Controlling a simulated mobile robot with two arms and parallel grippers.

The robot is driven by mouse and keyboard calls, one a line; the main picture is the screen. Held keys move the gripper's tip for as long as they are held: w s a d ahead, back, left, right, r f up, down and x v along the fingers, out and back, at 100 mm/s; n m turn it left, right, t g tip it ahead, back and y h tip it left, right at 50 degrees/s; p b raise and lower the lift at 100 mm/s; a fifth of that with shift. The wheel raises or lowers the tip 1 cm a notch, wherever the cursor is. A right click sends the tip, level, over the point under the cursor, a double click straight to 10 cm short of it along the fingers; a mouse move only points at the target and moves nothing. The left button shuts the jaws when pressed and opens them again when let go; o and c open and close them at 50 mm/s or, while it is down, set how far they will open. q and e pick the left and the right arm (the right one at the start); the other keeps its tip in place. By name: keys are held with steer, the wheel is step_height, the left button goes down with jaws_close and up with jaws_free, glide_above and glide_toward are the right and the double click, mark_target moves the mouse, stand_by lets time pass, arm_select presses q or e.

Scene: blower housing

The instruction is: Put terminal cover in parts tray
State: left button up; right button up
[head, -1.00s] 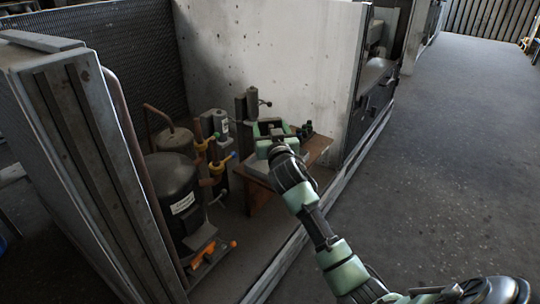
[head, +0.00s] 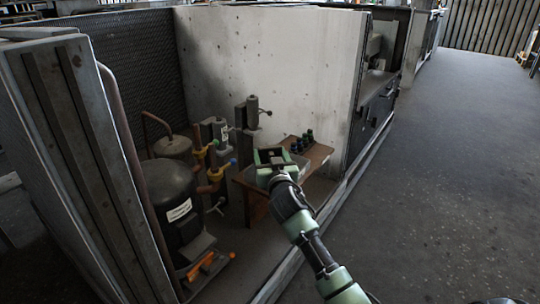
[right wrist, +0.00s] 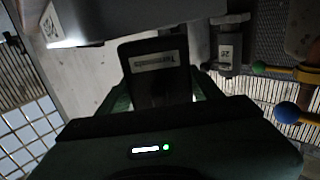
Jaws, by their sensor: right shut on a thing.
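The terminal cover (right wrist: 158,88) is a dark plate with a pale "Terminals" label. It sits between the two green fingers of my right gripper (head: 271,156), which is shut on it. In the head view the cover is only a small dark patch between the fingers. The gripper is over the small wooden bench (head: 318,156). A grey tray (head: 247,176), seemingly the parts tray, is on the bench under the gripper and partly hidden by it. I cannot tell whether the cover touches the tray. My left gripper is out of view.
Several small dark fittings (head: 302,142) stand at the bench's back right. Left of the bench are valves with yellow and blue handles (head: 222,168) and a black compressor (head: 172,205). A pale concrete wall (head: 275,60) rises behind. The floor at right is clear.

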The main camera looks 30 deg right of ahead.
steer(key=shift+f, duration=0.35)
steer(key=o, duration=1.4)
